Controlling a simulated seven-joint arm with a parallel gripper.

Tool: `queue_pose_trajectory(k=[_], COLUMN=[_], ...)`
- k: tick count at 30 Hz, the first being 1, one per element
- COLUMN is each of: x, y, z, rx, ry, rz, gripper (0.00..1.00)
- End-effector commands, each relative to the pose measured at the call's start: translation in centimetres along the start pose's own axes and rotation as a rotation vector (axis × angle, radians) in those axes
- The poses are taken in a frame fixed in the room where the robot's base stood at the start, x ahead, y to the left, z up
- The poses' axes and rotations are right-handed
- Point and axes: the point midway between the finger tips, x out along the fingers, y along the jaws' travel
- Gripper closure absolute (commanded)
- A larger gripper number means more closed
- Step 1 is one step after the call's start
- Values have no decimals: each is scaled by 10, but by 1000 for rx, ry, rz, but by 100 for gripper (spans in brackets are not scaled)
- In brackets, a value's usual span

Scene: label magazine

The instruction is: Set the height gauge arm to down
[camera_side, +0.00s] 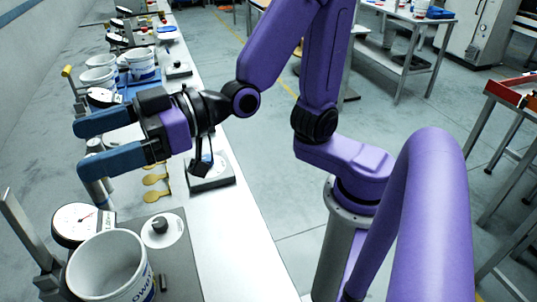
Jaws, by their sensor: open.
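My gripper (84,147) is at the left of the camera_side view, above the long bench. Its two blue fingers point left and stand wide apart with nothing held between them. A round dial gauge (74,222) with a white face stands below it at the front left, beside an upright grey post (24,228). Another white-faced dial (101,97) shows behind the gripper. I cannot tell which part is the height gauge arm or whether it is up or down. The gripper hides part of the bench and what stands there.
A white tub (108,266) stands at the front left near a plate with a black knob (159,225). Several yellow scoop-like pieces (157,180) lie on the bench (228,247). More tubs (142,63) and dials stand farther back.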

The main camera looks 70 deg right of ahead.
Motion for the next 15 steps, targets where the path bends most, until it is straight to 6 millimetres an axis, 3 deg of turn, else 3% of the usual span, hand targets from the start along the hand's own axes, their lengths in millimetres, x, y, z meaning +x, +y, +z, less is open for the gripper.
queue_pose_trajectory(k=[2, 15], x=[-6, -36], y=[0, -6], z=[1, 57], rx=[1, 1], ry=[-4, -337], rz=[0, -73], gripper=[8, 8])
